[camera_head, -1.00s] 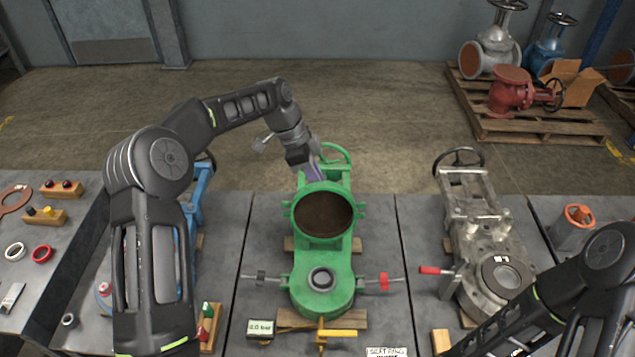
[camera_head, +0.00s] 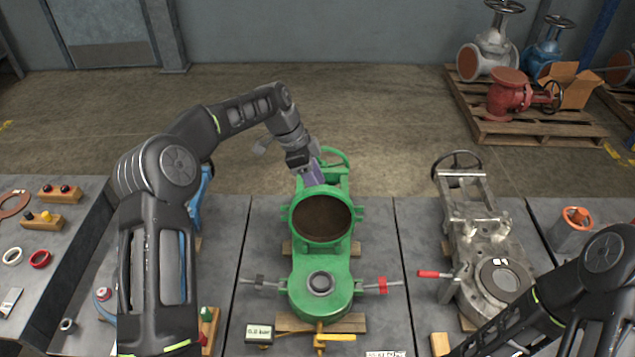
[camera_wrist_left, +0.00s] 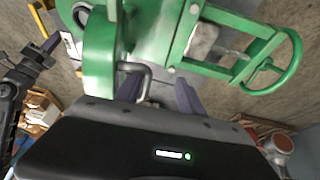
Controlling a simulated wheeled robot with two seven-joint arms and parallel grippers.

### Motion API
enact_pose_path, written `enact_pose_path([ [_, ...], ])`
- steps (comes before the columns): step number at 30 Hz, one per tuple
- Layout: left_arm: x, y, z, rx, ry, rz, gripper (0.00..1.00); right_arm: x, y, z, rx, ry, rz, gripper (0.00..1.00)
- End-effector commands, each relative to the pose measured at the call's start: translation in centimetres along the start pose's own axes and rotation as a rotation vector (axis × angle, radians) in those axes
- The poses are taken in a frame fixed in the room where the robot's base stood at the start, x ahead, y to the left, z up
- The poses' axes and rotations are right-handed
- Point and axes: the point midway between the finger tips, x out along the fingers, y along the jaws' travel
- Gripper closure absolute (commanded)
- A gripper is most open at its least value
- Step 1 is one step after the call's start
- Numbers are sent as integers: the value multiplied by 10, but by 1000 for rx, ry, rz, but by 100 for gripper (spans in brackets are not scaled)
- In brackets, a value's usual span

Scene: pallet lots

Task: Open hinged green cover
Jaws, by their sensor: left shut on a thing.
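The green valve (camera_head: 322,300) lies on wooden blocks on the middle table. Its round green cover (camera_head: 292,216) stands raised, with its dark brown inner face toward the head camera. In the left wrist view the cover (camera_wrist_left: 98,55) is seen nearly edge-on, with a bent metal handle (camera_wrist_left: 146,78) on its face. My left gripper (camera_head: 314,180) is behind the cover. Its purple fingers (camera_wrist_left: 158,97) are shut on the handle; the exact contact is partly hidden. My right arm enters at the lower right, with its gripper out of view.
The green handwheel (camera_wrist_left: 285,62) is close beyond the left gripper. A grey valve (camera_head: 480,235) with a red-handled lever lies on the right table. Clamps with thin bars flank the green valve. Small rings and blocks lie at left.

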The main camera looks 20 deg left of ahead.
Motion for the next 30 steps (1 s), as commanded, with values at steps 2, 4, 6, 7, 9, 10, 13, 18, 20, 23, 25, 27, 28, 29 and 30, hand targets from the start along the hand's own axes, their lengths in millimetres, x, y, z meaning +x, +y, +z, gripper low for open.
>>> enact_pose_path([
  [2,-1,-4,8,-5,-11,-10,67,0,0,0,0,0,0,100],
  [4,-1,-4,8,-5,-11,-10,67,0,0,0,0,0,0,100],
  [6,-2,-4,8,-5,-11,-10,67,0,0,0,0,0,0,100],
  [7,-2,-4,8,-5,-11,-11,67,0,0,0,0,0,0,100],
  [9,-2,-4,8,-5,-11,-11,67,0,0,0,0,0,0,100],
  [10,-2,-4,8,-5,-11,-11,67,0,0,0,0,0,0,100],
  [13,-2,-4,8,-4,-11,-11,67,0,0,0,0,0,0,100],
  [18,-10,-4,8,-5,-11,-13,67,1,0,0,0,0,0,100],
  [20,-16,-4,7,-5,-11,-15,67,2,1,0,0,0,0,100],
  [23,-31,-4,6,-5,-10,-18,67,3,1,0,0,0,0,100],
  [25,-43,-4,6,-5,-9,-18,67,4,2,0,0,0,0,100],
  [27,-55,-3,4,-4,-9,-16,67,5,2,0,0,0,0,100],
  [28,-60,-3,3,-4,-7,-16,67,5,2,0,0,0,0,100],
  [29,-64,-2,2,-3,-7,-13,67,5,2,0,0,0,0,100],
  [30,-69,-2,2,-2,-6,-12,67,5,2,0,0,0,0,100],
])
